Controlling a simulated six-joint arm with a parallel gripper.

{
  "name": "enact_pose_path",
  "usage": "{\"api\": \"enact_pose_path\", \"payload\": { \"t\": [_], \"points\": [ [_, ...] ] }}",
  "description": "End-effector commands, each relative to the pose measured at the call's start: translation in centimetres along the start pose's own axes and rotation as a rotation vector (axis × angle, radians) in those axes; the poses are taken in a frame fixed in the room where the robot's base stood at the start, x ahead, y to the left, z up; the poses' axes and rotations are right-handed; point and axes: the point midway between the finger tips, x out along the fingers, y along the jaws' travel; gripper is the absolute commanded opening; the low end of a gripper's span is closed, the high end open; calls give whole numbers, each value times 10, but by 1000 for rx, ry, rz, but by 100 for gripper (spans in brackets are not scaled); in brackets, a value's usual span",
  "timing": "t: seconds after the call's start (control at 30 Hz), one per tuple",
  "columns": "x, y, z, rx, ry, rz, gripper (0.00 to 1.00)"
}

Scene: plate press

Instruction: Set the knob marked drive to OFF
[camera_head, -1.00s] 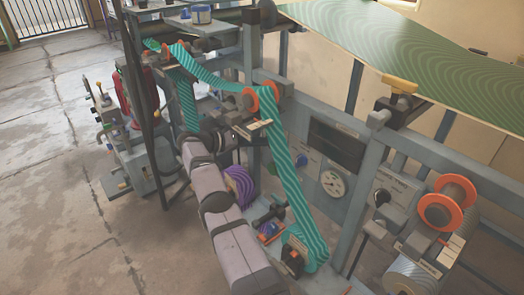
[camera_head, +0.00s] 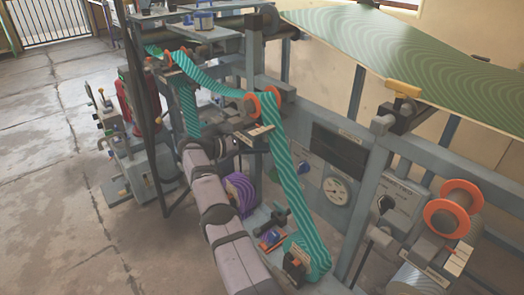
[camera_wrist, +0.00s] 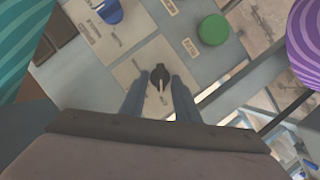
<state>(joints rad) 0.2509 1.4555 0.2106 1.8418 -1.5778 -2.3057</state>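In the wrist view a small black knob (camera_wrist: 159,74) with a pale pointer line sits on a light plate of the panel. Its pointer lies nearly along the picture's vertical. The lettering around it is too small to read, so I cannot tell whether it says drive. My gripper (camera_wrist: 159,88) is open, with one finger on each side of the knob's lower end in the picture. I cannot tell whether the fingers touch it. In the head view my gripper is mostly hidden at the end of my arm, and this knob cannot be made out.
A green button (camera_wrist: 213,30) and a blue knob (camera_wrist: 110,11) are on the same panel. A teal striped web (camera_head: 285,160) runs down beside my arm. A purple roll (camera_head: 240,194) is below it. A round gauge (camera_head: 336,190) and another black knob (camera_head: 385,203) are to the right.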

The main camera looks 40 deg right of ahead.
Motion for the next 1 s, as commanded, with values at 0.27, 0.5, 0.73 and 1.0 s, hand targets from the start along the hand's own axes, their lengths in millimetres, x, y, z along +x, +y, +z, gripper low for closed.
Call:
{"api": "enact_pose_path", "payload": {
  "t": [0.27,0.5,0.73,1.0],
  "points": [
    [0,2,-2,10,0,-4,29],
    [-1,4,-7,52,3,-20,29],
    [-1,6,-6,119,1,-48,29],
    [-1,8,-4,243,-2,-99,29]
  ]
}}
